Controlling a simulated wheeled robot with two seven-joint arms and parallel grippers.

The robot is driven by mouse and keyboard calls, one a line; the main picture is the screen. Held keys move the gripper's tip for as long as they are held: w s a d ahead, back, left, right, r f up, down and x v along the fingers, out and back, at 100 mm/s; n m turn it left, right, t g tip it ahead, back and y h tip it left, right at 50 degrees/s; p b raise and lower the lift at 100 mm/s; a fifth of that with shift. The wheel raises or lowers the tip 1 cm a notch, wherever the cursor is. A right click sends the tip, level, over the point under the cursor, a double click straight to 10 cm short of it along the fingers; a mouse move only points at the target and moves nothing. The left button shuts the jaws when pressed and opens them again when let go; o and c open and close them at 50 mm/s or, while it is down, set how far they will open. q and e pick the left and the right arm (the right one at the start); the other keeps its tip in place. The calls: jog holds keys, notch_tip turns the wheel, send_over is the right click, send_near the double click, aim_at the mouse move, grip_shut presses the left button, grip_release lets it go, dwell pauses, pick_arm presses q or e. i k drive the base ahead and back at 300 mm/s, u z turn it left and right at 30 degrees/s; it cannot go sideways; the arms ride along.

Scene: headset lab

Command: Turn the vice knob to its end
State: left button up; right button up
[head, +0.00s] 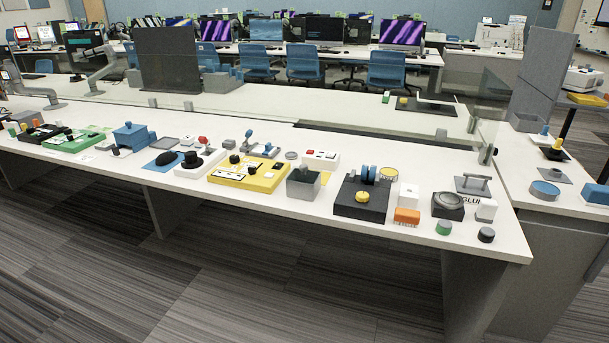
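How far the knob is turned cannot be told from here. Neither of my grippers is in view, and nothing touches the knob.
The long white table (240,203) also holds a grey open box (303,186) left of the block, an orange brush-like block (407,216) right of it, and a yellow panel (248,174). A clear glass screen (400,120) stands behind. The carpeted floor in front is free.

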aim_at(360, 196)
jog(key=u, duration=0.15)
jog(key=i, duration=0.9)
jog(key=z, duration=0.95)
jog(key=i, duration=0.6)
jog(key=z, duration=0.55)
